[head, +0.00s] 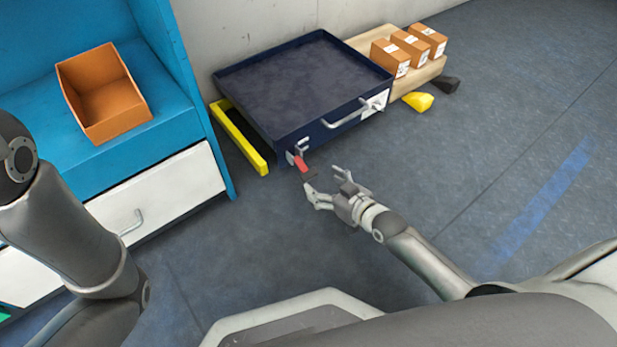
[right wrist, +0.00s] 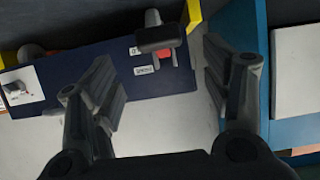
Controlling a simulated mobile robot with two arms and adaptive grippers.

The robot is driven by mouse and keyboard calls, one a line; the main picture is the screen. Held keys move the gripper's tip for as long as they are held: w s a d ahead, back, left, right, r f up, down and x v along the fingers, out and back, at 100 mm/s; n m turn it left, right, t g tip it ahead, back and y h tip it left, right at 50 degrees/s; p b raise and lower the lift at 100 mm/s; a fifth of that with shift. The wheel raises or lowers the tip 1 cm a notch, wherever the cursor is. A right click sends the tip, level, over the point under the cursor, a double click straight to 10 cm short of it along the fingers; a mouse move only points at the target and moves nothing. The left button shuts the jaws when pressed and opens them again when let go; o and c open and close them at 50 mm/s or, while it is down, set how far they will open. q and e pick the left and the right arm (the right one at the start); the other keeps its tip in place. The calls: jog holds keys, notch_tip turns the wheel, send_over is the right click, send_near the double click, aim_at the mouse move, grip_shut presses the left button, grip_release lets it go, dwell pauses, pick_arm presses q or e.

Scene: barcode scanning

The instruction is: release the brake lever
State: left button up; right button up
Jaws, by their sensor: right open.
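The brake lever (head: 303,163) is red with a dark grip and sticks out from the front left corner of a dark blue tray-topped cart (head: 318,139). In the right wrist view the lever's dark grip (right wrist: 158,38) shows at top centre, with red below it, beside small white labels. My right gripper (head: 324,181) is open and empty, just in front of the lever. In the right wrist view its two fingers (right wrist: 163,62) are spread wide, with the lever ahead between them. I cannot tell if anything touches. My left arm shows at the left, but its gripper is out of view.
A blue shelf unit (head: 170,128) with an orange bin (head: 118,118) and white drawers stands left. A yellow bar (head: 240,138) lies beside the cart. Several boxes sit on a wooden platform (head: 424,77) at right, near a yellow wedge (head: 418,101). The floor at right is clear.

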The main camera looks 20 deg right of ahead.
aim_at(310, 174)
jog(key=b+x, duration=0.2)
jog(key=x, duration=0.1)
jog(key=b+x, duration=0.2)
jog(key=x, duration=0.1)
jog(key=shift+w+f, duration=0.2)
jog(key=shift+f, duration=0.15)
jog(key=shift+b+x, duration=0.6)
jog(key=shift+x, duration=0.2)
jog(key=shift+r, duration=0.15)
jog(key=shift+c, duration=0.3)
